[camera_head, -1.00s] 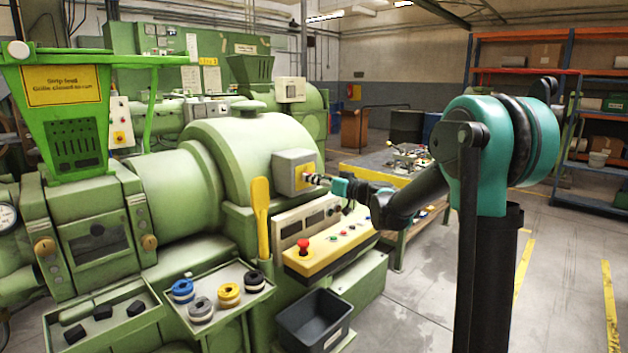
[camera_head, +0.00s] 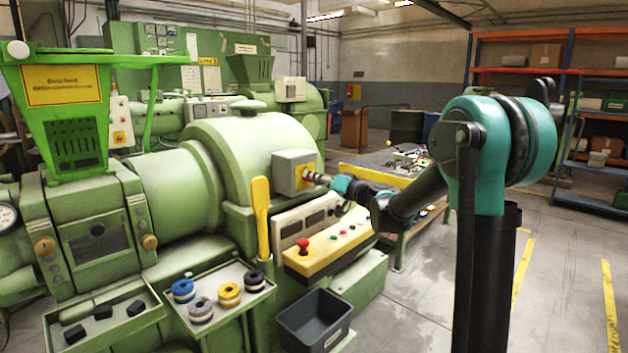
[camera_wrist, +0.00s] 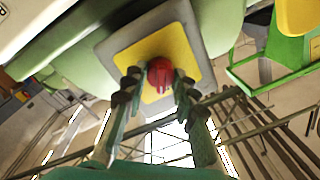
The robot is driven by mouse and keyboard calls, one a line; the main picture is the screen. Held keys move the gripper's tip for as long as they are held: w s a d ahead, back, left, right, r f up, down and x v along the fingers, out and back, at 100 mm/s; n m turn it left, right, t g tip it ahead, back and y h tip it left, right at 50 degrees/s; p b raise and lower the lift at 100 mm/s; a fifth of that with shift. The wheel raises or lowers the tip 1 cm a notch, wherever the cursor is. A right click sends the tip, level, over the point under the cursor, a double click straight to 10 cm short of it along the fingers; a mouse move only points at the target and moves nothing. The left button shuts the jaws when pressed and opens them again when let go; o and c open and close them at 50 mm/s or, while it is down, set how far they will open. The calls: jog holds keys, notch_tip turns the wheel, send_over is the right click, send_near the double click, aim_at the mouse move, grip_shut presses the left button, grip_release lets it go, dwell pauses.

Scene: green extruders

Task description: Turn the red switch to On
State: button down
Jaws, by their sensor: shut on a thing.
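The red switch (camera_wrist: 160,74) sits in the middle of a yellow plate on a grey box, filling the centre of the wrist view. In the head view this grey switch box (camera_head: 294,172) is on the green extruder's side, and its yellow face (camera_head: 307,175) points right. My gripper (camera_wrist: 157,92) has its two fingers on either side of the red knob and is shut on it. In the head view my gripper (camera_head: 328,181) reaches the box's front from the right. I cannot read any On or Off marking.
Below the switch box is a yellow control panel (camera_head: 325,249) with a red mushroom button (camera_head: 303,246) and small buttons. A yellow handle (camera_head: 261,215) stands to its left. A dark bin (camera_head: 314,320) and a tray of coloured rings (camera_head: 222,316) sit lower. Floor at right is clear.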

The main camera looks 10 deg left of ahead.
jog(key=m+t, duration=0.1)
jog(key=m, duration=1.1)
jog(key=shift+f+m, duration=0.1)
jog(key=shift+m, duration=0.2)
dwell(0.4)
jog(key=c, duration=1.2)
grip_release()
jog(key=shift+s+d, duration=0.1)
jog(key=v, duration=1.2)
